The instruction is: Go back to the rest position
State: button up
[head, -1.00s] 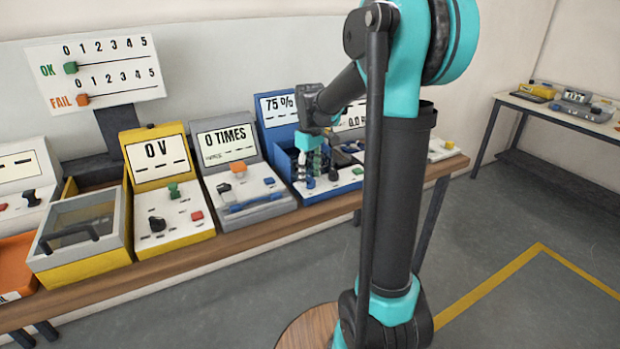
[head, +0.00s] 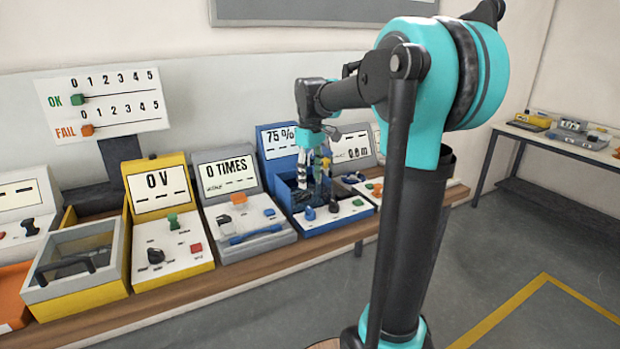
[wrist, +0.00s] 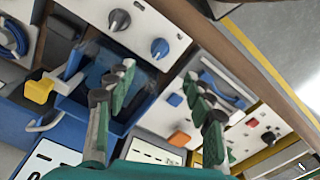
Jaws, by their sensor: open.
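My gripper (head: 318,180) hangs pointing down over the blue station (head: 327,221), whose screen (head: 277,139) reads 75%. In the wrist view my gripper (wrist: 160,74) shows two green-padded fingers spread apart, with nothing between them. The fingers hide part of the station in the head view.
A grey station (head: 249,234) reading "0 TIMES" and a yellow station (head: 172,252) reading "0 V" stand to the left. A yellow box with a clear lid (head: 80,290) is farther left. A side table (head: 561,143) stands at the right, with open floor before it.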

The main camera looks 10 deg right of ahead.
jog(key=s+d+f+m+t, duration=0.2)
jog(key=s+f+m, duration=0.2)
jog(key=s+f, duration=0.6)
jog(key=s+d+f+m+t, duration=0.1)
jog(key=s+f+m, duration=0.3)
jog(key=s+f, duration=0.7)
jog(key=shift+s+d+t, duration=0.4)
jog(key=shift+s+t, duration=0.2)
jog(key=shift+s, duration=0.15)
